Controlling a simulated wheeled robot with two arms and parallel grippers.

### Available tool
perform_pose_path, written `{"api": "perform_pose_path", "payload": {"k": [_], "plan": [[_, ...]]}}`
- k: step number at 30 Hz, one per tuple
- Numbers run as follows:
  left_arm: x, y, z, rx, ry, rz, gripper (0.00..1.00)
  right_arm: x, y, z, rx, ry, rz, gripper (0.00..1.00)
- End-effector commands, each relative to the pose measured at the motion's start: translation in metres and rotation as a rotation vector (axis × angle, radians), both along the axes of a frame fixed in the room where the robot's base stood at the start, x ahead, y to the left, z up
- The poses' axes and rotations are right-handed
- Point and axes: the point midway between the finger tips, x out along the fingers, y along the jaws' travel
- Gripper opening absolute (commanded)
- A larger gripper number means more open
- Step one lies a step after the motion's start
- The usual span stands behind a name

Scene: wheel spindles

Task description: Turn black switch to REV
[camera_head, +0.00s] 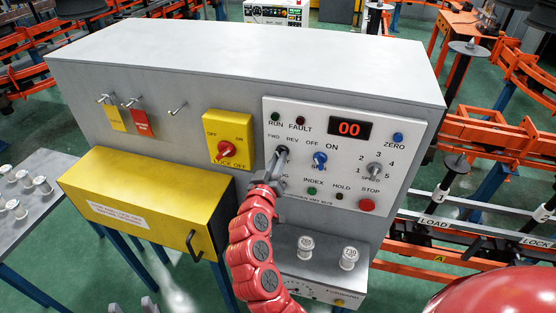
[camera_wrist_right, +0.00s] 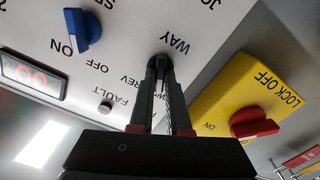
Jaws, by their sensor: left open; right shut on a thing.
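The black switch (camera_head: 284,153) is on the pale control panel (camera_head: 330,235), below the FWD and REV labels. In the right wrist view the black switch (camera_wrist_right: 161,62) shows between my fingertips. My right gripper (camera_head: 277,166) reaches up to the panel from below and is shut on the switch; it also fills the middle of the right wrist view (camera_wrist_right: 161,78). The fingers cover most of the knob, so I cannot tell which way it points. My left gripper (camera_head: 132,307) shows only as two grey tips, apart and empty, at the bottom edge of the head view.
Right of the black switch is a blue switch (camera_head: 320,160), then a grey speed knob (camera_head: 375,170). A red stop button (camera_head: 367,205) is lower right. A yellow lock-off switch (camera_head: 228,138) is to the left. A yellow drawer (camera_head: 150,195) juts out at lower left.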

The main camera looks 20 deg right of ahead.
Motion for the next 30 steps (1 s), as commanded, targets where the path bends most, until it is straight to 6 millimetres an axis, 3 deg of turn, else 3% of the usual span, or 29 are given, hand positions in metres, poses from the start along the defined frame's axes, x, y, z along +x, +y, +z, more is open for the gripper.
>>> {"api": "perform_pose_path", "payload": {"k": [8, 14, 30], "plan": [[0.000, 0.000, -0.005, 0.000, 0.000, 0.000, 0.50, 0.000, 0.000, -0.002, 0.007, -0.005, 0.000, 0.00], [0.000, 0.000, -0.033, 0.000, 0.000, 0.000, 0.50, 0.000, 0.000, -0.009, 0.058, -0.040, 0.000, 0.00], [0.000, 0.000, -0.188, 0.000, 0.000, 0.000, 0.50, -0.001, -0.001, -0.014, 0.425, -0.291, 0.002, 0.00]]}}
